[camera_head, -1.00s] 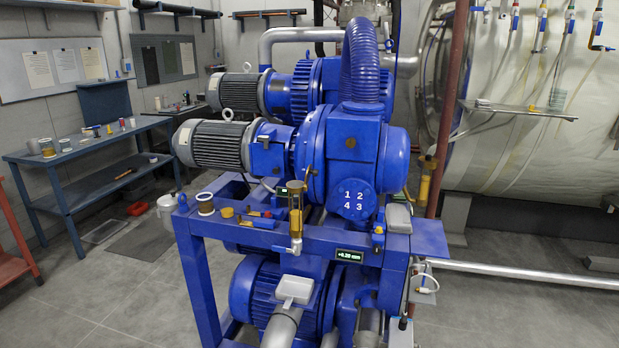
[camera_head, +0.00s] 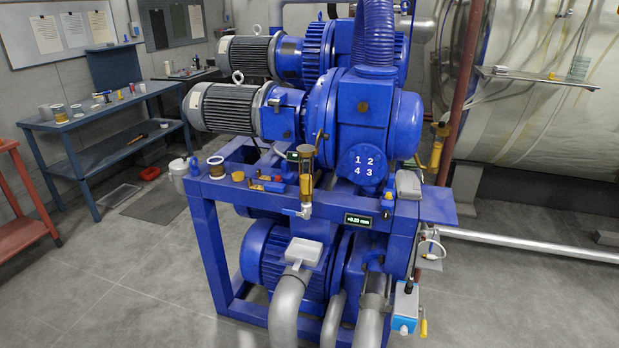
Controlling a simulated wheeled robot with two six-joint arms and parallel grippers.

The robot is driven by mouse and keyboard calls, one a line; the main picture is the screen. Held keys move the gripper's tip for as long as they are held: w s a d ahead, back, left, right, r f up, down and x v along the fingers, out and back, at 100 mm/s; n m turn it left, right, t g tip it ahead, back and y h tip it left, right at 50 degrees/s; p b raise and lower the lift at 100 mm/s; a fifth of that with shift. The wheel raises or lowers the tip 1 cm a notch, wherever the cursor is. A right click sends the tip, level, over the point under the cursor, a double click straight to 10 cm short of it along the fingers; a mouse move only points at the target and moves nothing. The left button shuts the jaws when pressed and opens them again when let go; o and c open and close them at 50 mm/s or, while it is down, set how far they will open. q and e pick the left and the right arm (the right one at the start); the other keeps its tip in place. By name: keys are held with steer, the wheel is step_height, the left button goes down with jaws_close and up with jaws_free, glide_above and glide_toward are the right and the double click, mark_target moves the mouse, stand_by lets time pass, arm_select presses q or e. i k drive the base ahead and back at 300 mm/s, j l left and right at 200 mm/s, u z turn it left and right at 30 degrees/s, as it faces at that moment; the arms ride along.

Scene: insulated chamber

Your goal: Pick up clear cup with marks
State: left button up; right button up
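A small see-through greenish cup (camera_head: 579,67) with faint lines across it stands on the narrow metal shelf (camera_head: 537,77) at the upper right, in front of the large pale tank. It is small here, so I cannot read any marks on it. Neither of my grippers is in view.
A blue pump machine on a blue frame (camera_head: 207,187) fills the middle, with a white-rimmed jar (camera_head: 215,165) and small parts on its ledge. A blue workbench (camera_head: 90,118) with small items stands left. A silver pipe (camera_head: 530,247) runs low at the right. The front floor is clear.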

mark_target(215, 164)
steer(key=i+j, duration=0.1)
steer(key=j, duration=0.4)
steer(key=i+j, duration=0.1)
steer(key=j, duration=0.45)
steer(key=i+j, duration=0.1)
steer(key=j, duration=0.95)
steer(key=i, duration=0.05)
